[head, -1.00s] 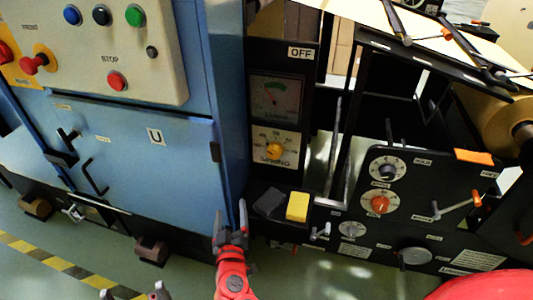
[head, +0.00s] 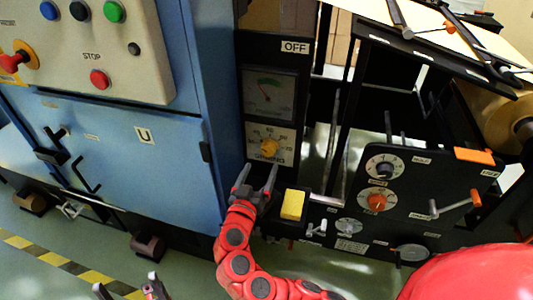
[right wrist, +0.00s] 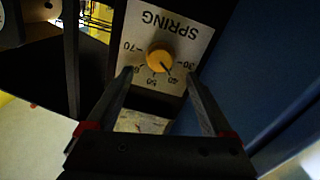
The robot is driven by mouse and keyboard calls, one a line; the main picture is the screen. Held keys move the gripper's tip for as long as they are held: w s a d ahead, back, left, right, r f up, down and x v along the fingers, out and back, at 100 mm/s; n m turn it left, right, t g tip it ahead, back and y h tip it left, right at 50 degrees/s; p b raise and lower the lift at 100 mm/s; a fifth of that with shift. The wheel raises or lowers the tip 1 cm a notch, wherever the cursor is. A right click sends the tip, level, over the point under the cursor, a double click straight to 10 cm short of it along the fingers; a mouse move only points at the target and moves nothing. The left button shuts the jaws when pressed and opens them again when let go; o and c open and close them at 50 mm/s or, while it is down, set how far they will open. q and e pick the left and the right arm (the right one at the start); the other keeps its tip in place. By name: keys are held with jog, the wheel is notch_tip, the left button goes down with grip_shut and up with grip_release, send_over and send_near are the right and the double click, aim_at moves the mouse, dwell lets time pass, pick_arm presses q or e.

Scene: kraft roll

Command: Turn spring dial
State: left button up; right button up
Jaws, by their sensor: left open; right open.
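The spring dial (head: 269,147) is a yellow-orange knob on a white plate marked SPRING, on the dark panel below a gauge. In the right wrist view the knob (right wrist: 160,57) appears upside down, its dark line pointing near the 40 mark. My right gripper (head: 258,170) is open and empty, just below the dial plate. In the right wrist view its fingers (right wrist: 160,76) point at the plate, one tip on either side below the knob, not closed on it. My left gripper (head: 128,283) is open and empty at the bottom edge, partly cut off.
A gauge (head: 269,95) sits above the dial. A yellow block (head: 292,205) is just right of my right gripper. A blue cabinet (head: 120,165) stands left. A black panel with a red-orange knob (head: 377,201) and levers is at right.

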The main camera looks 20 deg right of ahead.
aim_at(268, 152)
jog(key=x, duration=0.7)
jog(key=shift+w+d, duration=0.1)
grip_shut()
jog(key=shift+n, duration=0.4)
jog(key=shift+r+n, duration=0.15)
jog(key=shift+n, duration=0.75)
jog(key=shift+n+p, duration=0.55)
jog(key=shift+n, duration=1.15)
